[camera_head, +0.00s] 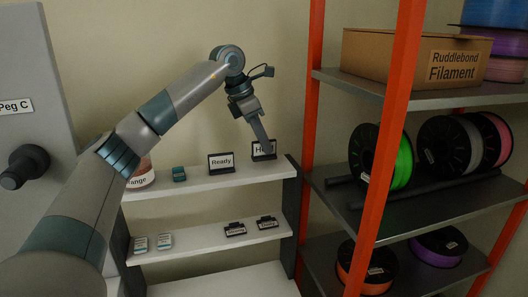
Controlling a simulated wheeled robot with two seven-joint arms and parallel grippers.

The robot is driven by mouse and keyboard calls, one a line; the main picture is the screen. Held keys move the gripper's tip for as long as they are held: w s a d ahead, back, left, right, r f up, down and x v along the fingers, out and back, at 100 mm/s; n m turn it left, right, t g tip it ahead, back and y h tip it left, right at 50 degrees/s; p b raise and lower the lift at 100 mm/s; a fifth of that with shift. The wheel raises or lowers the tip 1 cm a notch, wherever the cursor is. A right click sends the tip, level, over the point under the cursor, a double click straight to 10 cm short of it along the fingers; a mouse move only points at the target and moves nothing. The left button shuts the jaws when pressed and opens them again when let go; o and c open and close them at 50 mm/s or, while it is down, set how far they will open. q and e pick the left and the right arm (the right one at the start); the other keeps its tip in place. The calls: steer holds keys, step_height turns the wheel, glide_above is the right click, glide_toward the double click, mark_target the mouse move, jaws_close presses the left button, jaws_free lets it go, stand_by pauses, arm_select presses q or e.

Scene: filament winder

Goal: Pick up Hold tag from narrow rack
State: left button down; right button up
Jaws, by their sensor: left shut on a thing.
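The Hold tag (257,148) is a small dark-framed white sign at the right end of the narrow rack's top shelf (230,183). Its lettering is partly hidden by my left gripper (264,152), which reaches down onto it from above. My left gripper is shut on the Hold tag. Whether the tag still touches the shelf cannot be told. The Ready tag (221,161) stands upright on the same shelf, to the left. My right gripper is not in view.
A small teal item (179,174) and a container marked "ange" (140,179) share the top shelf. Small dark tags (235,230) lie on the middle shelf. An orange-post rack (311,100) with filament spools and a cardboard box (415,60) stands close on the right. A Peg C panel (30,100) stands left.

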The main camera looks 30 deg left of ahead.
arm_select(q)
steer(key=s+d+r+b, duration=0.4)
steer(key=d+r, duration=0.4)
steer(key=d, duration=0.2)
steer(key=shift+s+d+r+b, duration=0.3)
steer(key=shift+s+r, duration=0.1)
steer(key=shift+s, duration=0.2)
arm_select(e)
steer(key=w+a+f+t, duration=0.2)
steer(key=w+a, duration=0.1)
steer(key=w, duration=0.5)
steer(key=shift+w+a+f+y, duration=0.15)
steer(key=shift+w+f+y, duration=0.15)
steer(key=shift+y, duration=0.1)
